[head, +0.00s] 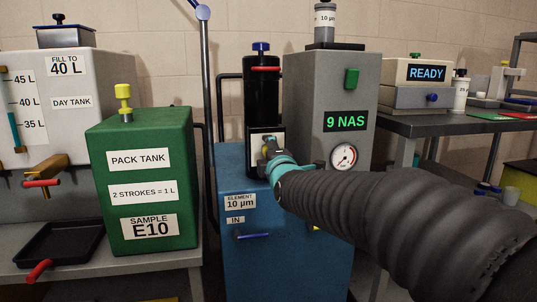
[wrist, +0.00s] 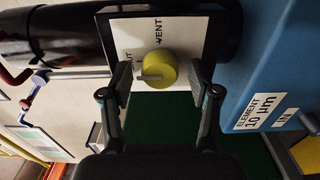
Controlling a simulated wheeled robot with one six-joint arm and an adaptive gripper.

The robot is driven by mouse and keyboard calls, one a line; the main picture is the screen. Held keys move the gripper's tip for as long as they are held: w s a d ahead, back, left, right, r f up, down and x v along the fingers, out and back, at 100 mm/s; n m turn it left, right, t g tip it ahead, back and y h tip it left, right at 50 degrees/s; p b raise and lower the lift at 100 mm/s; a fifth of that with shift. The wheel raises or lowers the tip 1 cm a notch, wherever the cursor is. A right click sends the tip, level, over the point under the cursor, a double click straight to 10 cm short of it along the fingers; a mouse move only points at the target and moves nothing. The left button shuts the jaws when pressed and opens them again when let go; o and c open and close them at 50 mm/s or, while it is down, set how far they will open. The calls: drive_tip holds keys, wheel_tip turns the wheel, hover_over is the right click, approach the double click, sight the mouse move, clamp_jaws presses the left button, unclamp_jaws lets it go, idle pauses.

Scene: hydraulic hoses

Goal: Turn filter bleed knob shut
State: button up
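The yellow bleed knob (wrist: 163,66) sits on a white plate (wrist: 188,38) on the black filter housing (wrist: 70,35). In the wrist view the word VENT is above the knob and SHUT, partly hidden, is to its left. The knob's grey tab points left and slightly down, toward the SHUT side. My gripper (wrist: 160,76) is open, with one finger on each side of the knob and a visible gap to both. In the head view my gripper (head: 271,153) is in front of the plate (head: 259,134) and mostly hides the knob.
The blue filter base (head: 238,265) stands below the housing (head: 262,95), with a blue lever at IN. A grey unit (head: 315,95) reading 9 NAS with a gauge stands close on the right. The green pack tank (head: 140,180) is on the left.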

drive_tip(key=v, duration=1.2)
idle(0.3)
